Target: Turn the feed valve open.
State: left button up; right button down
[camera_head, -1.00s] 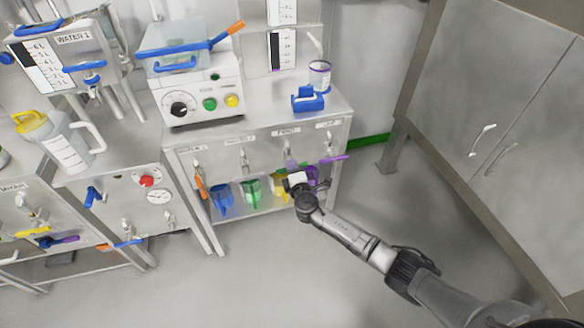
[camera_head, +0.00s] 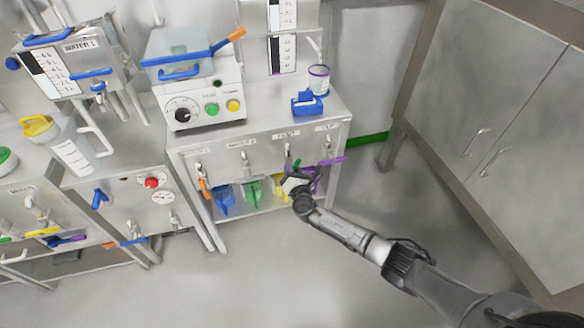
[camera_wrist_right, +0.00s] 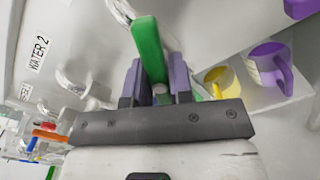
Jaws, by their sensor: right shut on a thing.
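The feed valve is the third tap from the left on the front of the steel cabinet (camera_head: 222,148). Its label (camera_head: 286,135) is small and hard to read in the head view. A green lever (camera_wrist_right: 149,48) on the tap stands out in the right wrist view, its lower end between my purple finger pads. My right gripper (camera_wrist_right: 157,85) is shut on this green lever. In the head view my right gripper (camera_head: 296,180) is in front of the tap and hides part of it. My left gripper is not in view.
A yellow jug (camera_wrist_right: 222,82) and a purple jug (camera_wrist_right: 275,68) stand on the shelf below, close to my right gripper. A blue jug (camera_head: 223,198) and a green jug (camera_head: 252,190) stand left of them. A purple lever (camera_head: 331,161) sticks out at right. The floor in front is clear.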

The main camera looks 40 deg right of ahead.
jog(key=n+p, duration=0.1)
jog(key=n, duration=0.3)
jog(key=shift+r+n+p, duration=0.1)
jog(key=shift+n+p, duration=0.3)
jog(key=shift+n, duration=0.6)
jog(key=shift+p, duration=0.3)
jog(key=c, duration=1)
grip_release()
jog(key=p+v, duration=0.5)
jog(key=v, duration=0.8)
jog(key=shift+s+a, duration=0.15)
jog(key=shift+s, duration=0.2)
